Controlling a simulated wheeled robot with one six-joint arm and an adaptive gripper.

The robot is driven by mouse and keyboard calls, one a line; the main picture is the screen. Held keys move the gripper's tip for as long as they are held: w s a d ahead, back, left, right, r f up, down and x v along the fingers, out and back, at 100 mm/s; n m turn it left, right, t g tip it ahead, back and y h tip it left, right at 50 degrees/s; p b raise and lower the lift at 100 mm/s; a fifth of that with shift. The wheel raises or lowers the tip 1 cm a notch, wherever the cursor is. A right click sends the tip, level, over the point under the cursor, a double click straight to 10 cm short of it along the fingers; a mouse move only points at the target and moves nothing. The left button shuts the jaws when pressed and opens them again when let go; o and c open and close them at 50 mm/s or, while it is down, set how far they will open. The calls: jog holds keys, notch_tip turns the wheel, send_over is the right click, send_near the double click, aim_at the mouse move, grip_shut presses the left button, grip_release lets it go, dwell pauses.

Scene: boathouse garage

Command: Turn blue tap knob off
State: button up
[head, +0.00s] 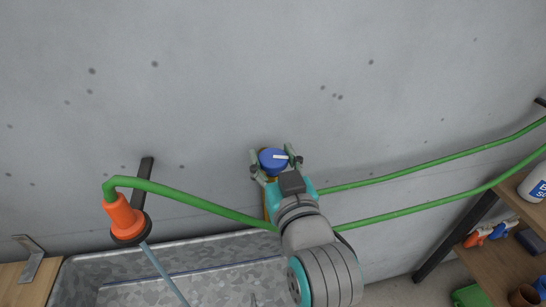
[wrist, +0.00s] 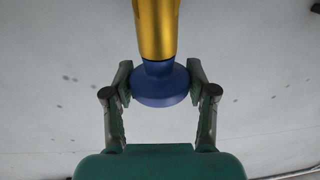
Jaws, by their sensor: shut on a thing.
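The blue tap knob (head: 272,160) is round, with a white bar mark on its face, and sits in front of the concrete wall. My gripper (head: 275,160) has one finger on each side of the knob. In the wrist view the blue knob (wrist: 160,86) sits between the two fingertips of my gripper (wrist: 160,84), which are shut on its sides. The brass tap body (wrist: 156,28) runs up from the knob there. In the head view my arm and gripper hide most of the tap body.
A green hose (head: 190,197) runs along the wall to an orange nozzle (head: 122,215), from which water streams into a galvanised trough (head: 80,268). A wooden shelf (head: 490,260) with a white bottle (head: 533,187) stands at right. The wall above the tap is bare.

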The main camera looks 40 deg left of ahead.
jog(key=m+t+h, duration=0.4)
jog(key=h, duration=0.1)
jog(key=shift+s+a+m+t, duration=0.1)
jog(key=shift+a+m+t, duration=0.05)
jog(key=shift+m+t, duration=0.2)
jog(key=shift+m+t+h, duration=0.55)
jog(key=shift+m+h, duration=0.3)
jog(key=shift+h, duration=0.45)
jog(key=shift+m+t+h, duration=0.5)
jog(key=shift+m+h, duration=0.3)
jog(key=shift+h, duration=0.5)
jog(key=shift+m+h, duration=0.3)
jog(key=shift+h, duration=0.2)
jog(key=o, duration=1.1)
jog(key=shift+d+y, duration=0.2)
jog(key=shift+y, duration=0.3)
jog(key=shift+n+g+y, duration=0.9)
jog(key=shift+n+y, duration=1)
jog(key=shift+y, duration=0.4)
jog(key=shift+n+g+y, duration=2.2)
jog(key=shift+g+y, duration=0.1)
jog(key=shift+y, duration=0.3)
